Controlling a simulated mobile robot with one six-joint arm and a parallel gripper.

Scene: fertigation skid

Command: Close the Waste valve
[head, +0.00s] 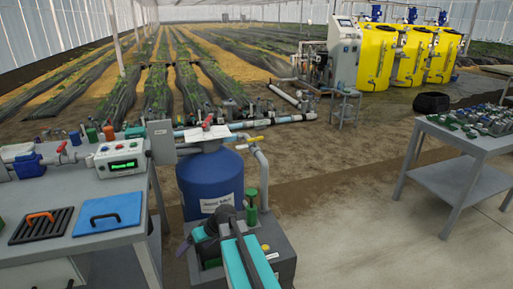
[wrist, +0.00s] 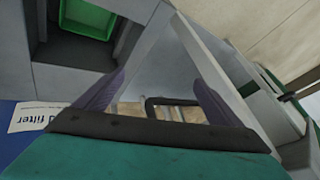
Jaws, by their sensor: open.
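I cannot tell which valve is the Waste valve; no valve label is readable. On the blue filter tank (head: 208,180) a red handle (head: 207,122) sits on top, and a yellow handle (head: 254,140) sits on the pipe at its right. A green-topped fitting (head: 251,198) stands at the tank's lower right. My gripper shows in the wrist view (wrist: 160,80) with its two purple fingers spread and nothing held between them. In the head view my arm is at bottom centre, in front of the tank, and largely hides the gripper. The tank's label (wrist: 38,117) shows at the wrist view's left.
A grey bench (head: 112,238) at left carries a control box (head: 120,158), a blue board (head: 107,213) and a black rack (head: 42,226). A green bin (wrist: 88,18) shows in the wrist view. A parts table (head: 465,143) stands at right. The floor between is clear.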

